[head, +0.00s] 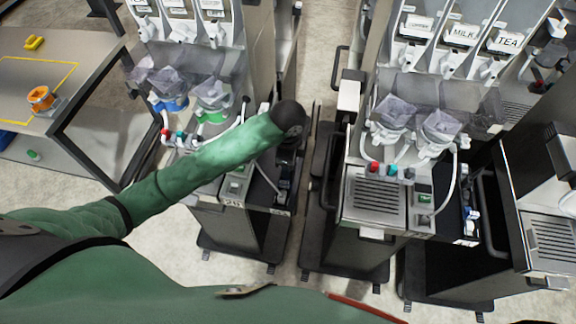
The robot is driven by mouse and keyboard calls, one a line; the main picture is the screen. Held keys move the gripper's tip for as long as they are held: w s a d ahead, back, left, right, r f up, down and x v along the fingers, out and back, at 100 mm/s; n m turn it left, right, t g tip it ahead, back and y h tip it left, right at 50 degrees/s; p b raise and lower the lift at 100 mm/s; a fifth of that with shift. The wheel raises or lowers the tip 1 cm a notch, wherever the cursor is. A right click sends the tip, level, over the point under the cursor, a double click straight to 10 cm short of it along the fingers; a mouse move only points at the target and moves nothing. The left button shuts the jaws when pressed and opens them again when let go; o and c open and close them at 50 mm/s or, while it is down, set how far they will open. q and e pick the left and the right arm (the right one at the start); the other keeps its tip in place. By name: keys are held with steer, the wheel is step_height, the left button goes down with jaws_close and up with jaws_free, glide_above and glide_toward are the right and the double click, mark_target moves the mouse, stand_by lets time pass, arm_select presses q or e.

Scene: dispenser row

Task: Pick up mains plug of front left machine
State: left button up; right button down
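The front left machine (232,204) is a grey dispenser with a number label, on a dark base, left of centre. My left arm reaches across it from the left in a green sleeve. Its dark wrist joint is over the machine's right side, and my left gripper (284,184) hangs below it, small and dark against the dark side of the machine. I cannot tell whether its fingers are open or shut. I cannot make out the mains plug; it may be hidden by the gripper or lost in the dark area. My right gripper is not in view.
Another dispenser (376,206) with milk and tea labels stands to the right across a narrow gap. A further machine (553,236) is at the right edge. A workbench (18,150) with an orange item (41,98) stands at the left. Pale floor (160,225) shows in front.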

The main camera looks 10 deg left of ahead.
arm_select(q)
steer(key=shift+f+p, duration=0.35)
steer(key=shift+f, duration=0.55)
steer(key=shift+w+f, duration=0.1)
steer(key=shift+f, duration=0.25)
steer(key=shift+c, duration=0.4)
jaws_close()
steer(key=shift+r, duration=0.1)
